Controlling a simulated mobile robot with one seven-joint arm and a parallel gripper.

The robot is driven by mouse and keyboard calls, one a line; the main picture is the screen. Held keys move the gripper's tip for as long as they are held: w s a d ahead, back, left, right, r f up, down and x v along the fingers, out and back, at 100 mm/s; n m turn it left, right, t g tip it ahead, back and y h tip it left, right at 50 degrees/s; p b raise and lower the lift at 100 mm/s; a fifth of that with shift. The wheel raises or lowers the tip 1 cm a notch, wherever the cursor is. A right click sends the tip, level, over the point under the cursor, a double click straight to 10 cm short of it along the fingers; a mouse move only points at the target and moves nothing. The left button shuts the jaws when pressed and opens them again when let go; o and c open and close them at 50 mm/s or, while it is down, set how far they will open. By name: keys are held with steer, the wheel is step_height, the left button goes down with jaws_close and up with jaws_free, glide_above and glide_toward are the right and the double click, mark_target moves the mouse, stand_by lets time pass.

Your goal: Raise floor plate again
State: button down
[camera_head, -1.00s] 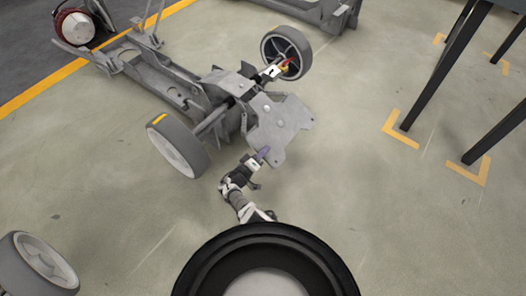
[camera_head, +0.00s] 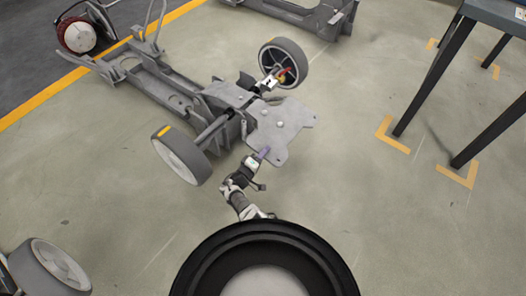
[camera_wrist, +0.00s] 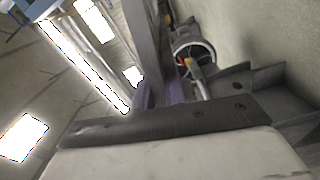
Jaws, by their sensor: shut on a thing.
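The floor plate (camera_head: 285,122) is a flat grey metal plate at the near end of a grey chassis (camera_head: 190,88) in the head view. It has bolt heads and tabbed corners and lies behind the axle between two wheels. My gripper (camera_head: 263,154), with purple fingertips, is shut on the plate's near edge. In the wrist view the purple fingers of my gripper (camera_wrist: 160,95) close on a grey plate (camera_wrist: 145,38) seen nearly edge-on. The exact contact is partly hidden.
One wheel (camera_head: 181,160) stands left of my arm and another (camera_head: 292,75) beyond the plate. A further wheel (camera_head: 48,268) is at lower left. A dark-legged table (camera_head: 497,14) stands at right. The floor between plate and table is clear.

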steer(key=shift+n, duration=0.8)
step_height(320, 180, up, 4)
steer(key=p, duration=0.2)
steer(key=shift+w+r+p, duration=0.15)
steer(key=shift+p, duration=0.25)
steer(key=shift+w+a+r+n+p, duration=0.1)
steer(key=shift+a+r+n+p, duration=0.05)
steer(key=shift+r+n+p, duration=0.4)
steer(key=shift+r, duration=0.15)
steer(key=c, duration=1.5)
jaws_free()
steer(key=shift+c, duration=0.2)
steer(key=shift+o, duration=0.5)
steer(key=p+v, duration=0.1)
steer(key=v, duration=1.3)
steer(key=shift+p, duration=0.3)
